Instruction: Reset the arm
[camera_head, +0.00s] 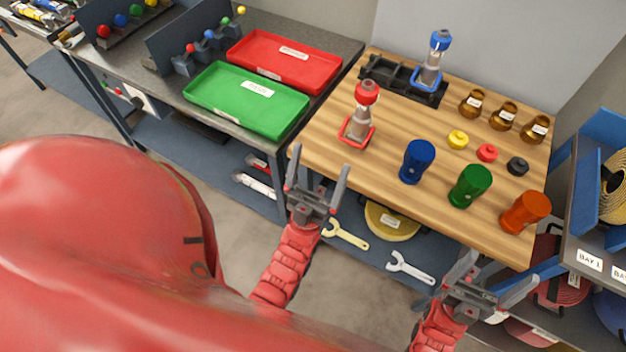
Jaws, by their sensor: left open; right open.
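My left gripper (317,184) is open and empty, in front of the wooden table's near left edge. My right gripper (502,277) is open and empty, lower right, in front of the table's near edge. Both are apart from all the objects. On the wooden table (385,140), a pump with a red cap and red base (361,118) stands upright at the left. A pump with a blue cap and blue base (431,62) stands at the black holder (388,75) at the back.
Blue (416,162), green (469,186) and orange (525,212) containers stand along the table's front. Small yellow, red and black caps and several brown bottles (503,116) are behind them. Green (246,100) and red (284,61) trays lie on the grey bench at left.

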